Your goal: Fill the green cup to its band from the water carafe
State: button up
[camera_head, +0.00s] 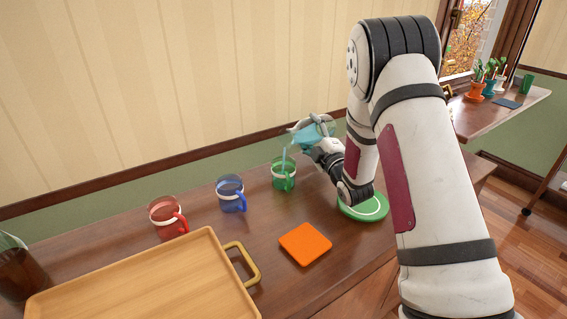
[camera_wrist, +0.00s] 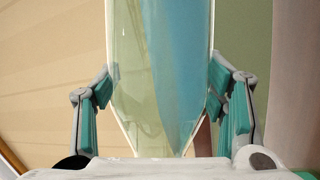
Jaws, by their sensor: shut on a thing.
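My gripper (camera_head: 321,150) is shut on the clear water carafe (camera_head: 309,133) and holds it tilted above the green cup. Blue water lies inside the carafe, and a thin stream (camera_head: 284,153) runs down from its mouth to the green cup. The green cup (camera_head: 284,179) stands upright on the table with a pale band around it and its handle toward the front. The water level inside the cup cannot be made out. In the wrist view the carafe (camera_wrist: 150,70) sits between both fingers of my gripper (camera_wrist: 162,90), with blue water (camera_wrist: 180,60) along its right side.
A blue cup (camera_head: 231,195) and a red cup (camera_head: 166,217) stand left of the green cup. A wooden tray (camera_head: 145,285), an orange square (camera_head: 305,245) and a green round mat (camera_head: 365,210) lie on the table. A dark-filled jug (camera_head: 18,270) stands far left.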

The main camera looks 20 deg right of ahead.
jog(key=shift+r+n+b, duration=0.35)
jog(key=shift+r+n, duration=0.05)
jog(key=shift+r, duration=0.05)
dwell(1.6)
jog(key=shift+f+m+p, duration=0.15)
jog(key=shift+m+p, duration=0.15)
jog(key=shift+p, duration=0.15)
jog(key=f+m, duration=0.1)
jog(key=m+p, duration=0.1)
jog(key=d+f+m+g, duration=0.1)
jog(key=shift+w+f+h+p, duration=0.25)
jog(key=shift+f+h+p, duration=0.1)
jog(key=shift+h, duration=0.05)
jog(key=shift+a+f+m+g+p, duration=0.15)
jog(key=shift+a+m+g+p, duration=0.2)
jog(key=shift+m, duration=0.45)
jog(key=shift+d, duration=0.1)
